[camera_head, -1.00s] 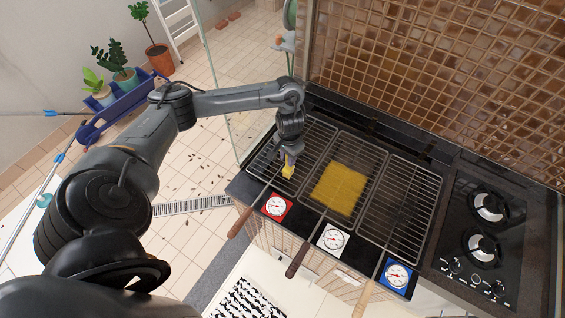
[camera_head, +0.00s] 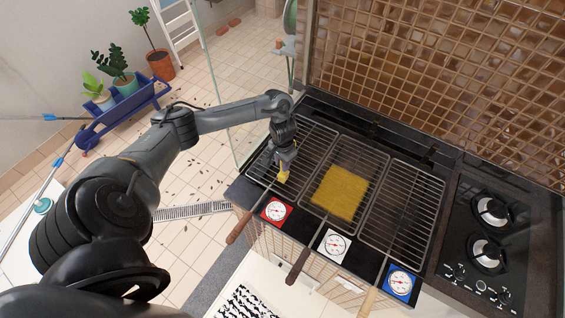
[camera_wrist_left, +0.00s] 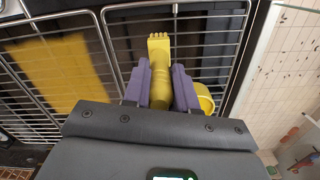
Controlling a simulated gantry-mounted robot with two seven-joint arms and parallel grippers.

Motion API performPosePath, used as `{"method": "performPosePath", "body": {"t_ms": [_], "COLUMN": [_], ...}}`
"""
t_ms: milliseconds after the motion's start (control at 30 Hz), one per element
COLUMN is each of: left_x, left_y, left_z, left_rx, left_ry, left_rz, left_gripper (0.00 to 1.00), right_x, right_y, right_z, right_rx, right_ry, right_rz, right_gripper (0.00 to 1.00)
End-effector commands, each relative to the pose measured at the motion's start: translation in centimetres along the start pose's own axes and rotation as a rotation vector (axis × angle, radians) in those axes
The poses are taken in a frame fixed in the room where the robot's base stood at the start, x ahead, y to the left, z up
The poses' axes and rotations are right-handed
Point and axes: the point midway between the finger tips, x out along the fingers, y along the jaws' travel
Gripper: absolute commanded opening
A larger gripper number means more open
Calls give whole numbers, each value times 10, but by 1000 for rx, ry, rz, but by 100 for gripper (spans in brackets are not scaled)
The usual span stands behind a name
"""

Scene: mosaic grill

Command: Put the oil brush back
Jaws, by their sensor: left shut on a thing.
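The yellow oil brush (camera_head: 283,177) is held in my left gripper (camera_head: 285,167) over the front part of the left grill grate. In the left wrist view the brush (camera_wrist_left: 160,52) sits between the two purple fingers of the gripper (camera_wrist_left: 160,82), with its toothed end pointing up in the picture. The fingers are shut on its body. A yellow cup-like round piece (camera_wrist_left: 205,98) shows beside the right finger, partly hidden; I cannot tell whether it is a separate holder. The right gripper is not in view.
The right grate (camera_head: 403,212) is empty. Red (camera_head: 276,210), white (camera_head: 335,245) and blue (camera_head: 400,282) gauges line the front edge, with grate handles sticking out. A gas hob (camera_head: 487,235) is at the right.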

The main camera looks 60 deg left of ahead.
Motion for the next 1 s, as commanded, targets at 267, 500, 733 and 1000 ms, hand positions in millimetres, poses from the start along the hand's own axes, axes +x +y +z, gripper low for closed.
{"method": "performPosePath", "body": {"t_ms": [267, 500, 733, 1000], "left_x": [3, 3, 1, -31], "left_y": [0, 0, 0, -1], "left_z": [0, 0, 0, -1], "left_rx": [0, 0, 0, 2], "left_ry": [0, 0, 1, 4], "left_rz": [0, 0, 0, -2], "left_gripper": [33, 52, 52, 52], "right_x": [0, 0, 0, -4], "right_y": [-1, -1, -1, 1], "right_z": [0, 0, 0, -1], "right_rx": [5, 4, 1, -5], "right_ry": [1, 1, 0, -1], "right_rz": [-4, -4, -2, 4], "right_gripper": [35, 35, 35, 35]}}
